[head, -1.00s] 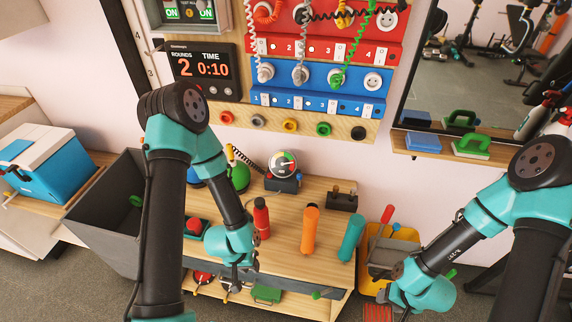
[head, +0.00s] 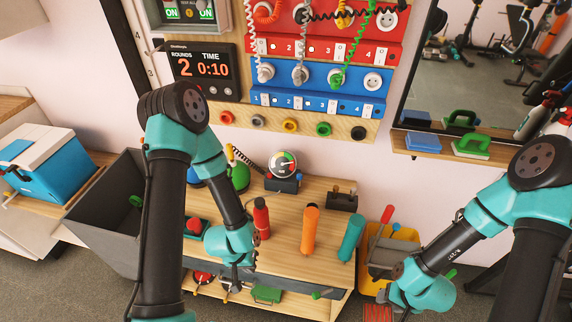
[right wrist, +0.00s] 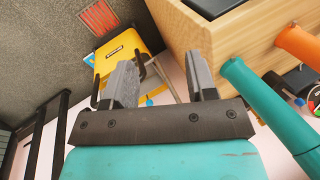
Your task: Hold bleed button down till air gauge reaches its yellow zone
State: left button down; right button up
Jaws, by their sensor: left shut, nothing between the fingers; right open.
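The air gauge (head: 283,163) is a round white dial with coloured marks, standing upright on a dark base at the back of the wooden bench. Its needle reading is too small to tell. A red button (head: 194,225) sits on a green-edged base at the bench's left, partly behind my left arm; I cannot tell whether it is the bleed button. My left gripper (head: 236,283) is shut and empty, low at the bench's front edge, right of and below that button. My right gripper (right wrist: 162,82) is open and empty, right of the bench.
A red bottle (head: 262,219), an orange handle (head: 310,230) and a teal handle (head: 350,237) stand on the bench. A yellow bucket (head: 405,234) is at its right, a grey bin (head: 98,225) at its left. The round timer (head: 203,71) reads 2 and 0:10.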

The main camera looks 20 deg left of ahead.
dwell(0.8)
grip_shut()
jog(key=shift+w, duration=0.1)
dwell(1.4)
